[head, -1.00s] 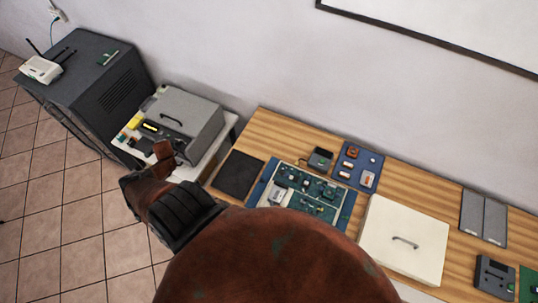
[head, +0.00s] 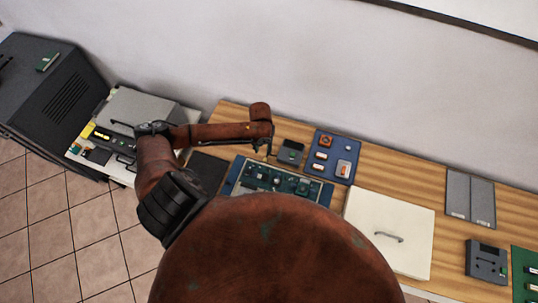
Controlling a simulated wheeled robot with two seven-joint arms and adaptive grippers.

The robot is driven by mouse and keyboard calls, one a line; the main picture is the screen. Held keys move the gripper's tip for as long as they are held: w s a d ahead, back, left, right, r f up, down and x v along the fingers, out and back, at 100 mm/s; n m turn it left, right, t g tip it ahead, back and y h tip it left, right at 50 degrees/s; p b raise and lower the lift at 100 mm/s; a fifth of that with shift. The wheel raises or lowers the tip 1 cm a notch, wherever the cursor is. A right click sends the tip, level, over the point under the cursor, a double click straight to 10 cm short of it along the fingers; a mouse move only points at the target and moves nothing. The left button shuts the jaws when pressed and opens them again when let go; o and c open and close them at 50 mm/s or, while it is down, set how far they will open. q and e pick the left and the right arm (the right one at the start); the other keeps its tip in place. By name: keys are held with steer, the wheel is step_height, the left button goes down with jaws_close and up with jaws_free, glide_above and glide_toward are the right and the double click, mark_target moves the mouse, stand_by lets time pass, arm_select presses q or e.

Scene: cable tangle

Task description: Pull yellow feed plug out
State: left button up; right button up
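A yellow block (head: 88,130) shows at the left edge of the grey boxed unit (head: 150,103) on the white stand. A yellow strip (head: 102,135) lies on that unit's dark front. I cannot tell which, if either, is the feed plug, and no cable is clear there. My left arm crosses in front of the unit and hides its right part. My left gripper (head: 266,148) is small and dark at the far end of the arm, over the wooden table, well right of the yellow parts. Its fingers are too small to read. My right gripper is not in view.
A blue-edged circuit board (head: 238,188) lies below my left forearm. A blue tray of small parts (head: 345,148) and a white lidded box (head: 385,222) stand to the right. A dark cabinet (head: 45,95) stands at the left. Bare wood (head: 400,178) shows between the trays.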

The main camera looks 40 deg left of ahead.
mark_target(265, 159)
arm_select(q)
steer(key=shift+s+d+r+m, duration=0.1)
steer(key=shift+s+d+m, duration=0.1)
steer(key=shift+d+m, duration=0.3)
steer(key=shift+d+f, duration=0.25)
steer(key=shift+f, duration=0.1)
step_height(265, 159, down, 7)
steer(key=shift+w+a+r+p, duration=0.1)
steer(key=shift+p, duration=0.2)
jaws_close()
